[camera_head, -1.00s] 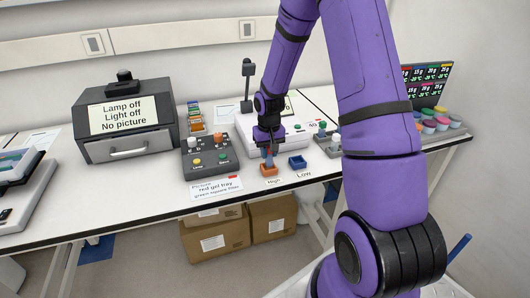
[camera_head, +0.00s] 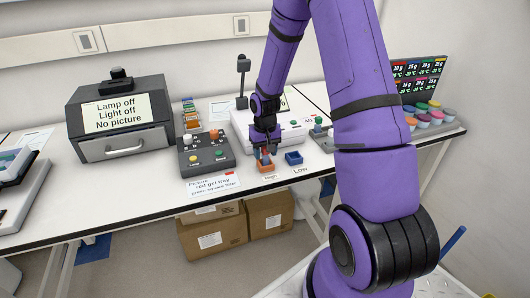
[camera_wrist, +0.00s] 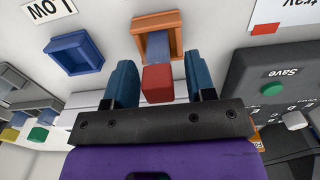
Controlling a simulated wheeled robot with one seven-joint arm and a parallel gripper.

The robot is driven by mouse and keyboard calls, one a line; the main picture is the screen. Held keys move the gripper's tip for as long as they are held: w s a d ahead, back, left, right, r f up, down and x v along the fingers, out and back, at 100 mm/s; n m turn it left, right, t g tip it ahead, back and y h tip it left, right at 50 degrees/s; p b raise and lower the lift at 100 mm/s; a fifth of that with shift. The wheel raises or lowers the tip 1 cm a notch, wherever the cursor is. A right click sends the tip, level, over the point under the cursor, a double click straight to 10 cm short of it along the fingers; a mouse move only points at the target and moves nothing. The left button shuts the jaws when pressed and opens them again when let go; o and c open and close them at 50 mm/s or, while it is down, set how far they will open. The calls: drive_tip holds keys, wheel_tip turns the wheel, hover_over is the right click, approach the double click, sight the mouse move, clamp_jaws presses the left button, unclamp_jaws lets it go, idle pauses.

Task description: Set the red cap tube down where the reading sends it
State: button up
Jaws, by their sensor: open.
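The red cap tube (camera_wrist: 158,84) shows between my gripper's fingers in the wrist view, its red cap toward me and its lower end in the orange tray. The orange tray (camera_head: 264,168), beside the label "High", stands near the table's front edge. The blue tray (camera_head: 294,158), beside the label "Low", stands to its right and is empty; it also shows in the wrist view (camera_wrist: 75,53). My gripper (camera_wrist: 160,83) is open, with a finger on each side of the cap and gaps visible. The white instrument (camera_head: 290,134) behind has a reading that my arm partly hides.
A grey box with a screen (camera_head: 122,118) stands at the left. A dark control panel (camera_head: 206,154) with coloured buttons is left of the orange tray. Colourful capped jars (camera_head: 425,117) stand at the far right. Cardboard boxes (camera_head: 270,215) lie under the table.

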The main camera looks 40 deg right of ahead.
drive_tip(key=s+a+r+t, duration=0.1)
drive_tip(key=s+a+r, duration=0.1)
drive_tip(key=r, duration=0.8)
drive_tip(key=s+a+r, duration=0.2)
drive_tip(key=r, duration=0.9)
drive_tip(key=s+a+r+n+t, duration=0.1)
drive_tip(key=s+a+r, duration=0.2)
drive_tip(key=s, duration=0.4)
drive_tip(key=s+a+r+n+t, duration=0.1)
drive_tip(key=s+a+r, duration=0.2)
drive_tip(key=s+r, duration=0.3)
drive_tip(key=s+a+r+n+t, duration=0.1)
drive_tip(key=s+a+r+t, duration=0.1)
drive_tip(key=s, duration=0.8)
wheel_tip(320, 180, up, 3)
drive_tip(key=shift+a+f, duration=0.2)
drive_tip(key=shift+a, duration=0.4)
drive_tip(key=shift+w, duration=0.1)
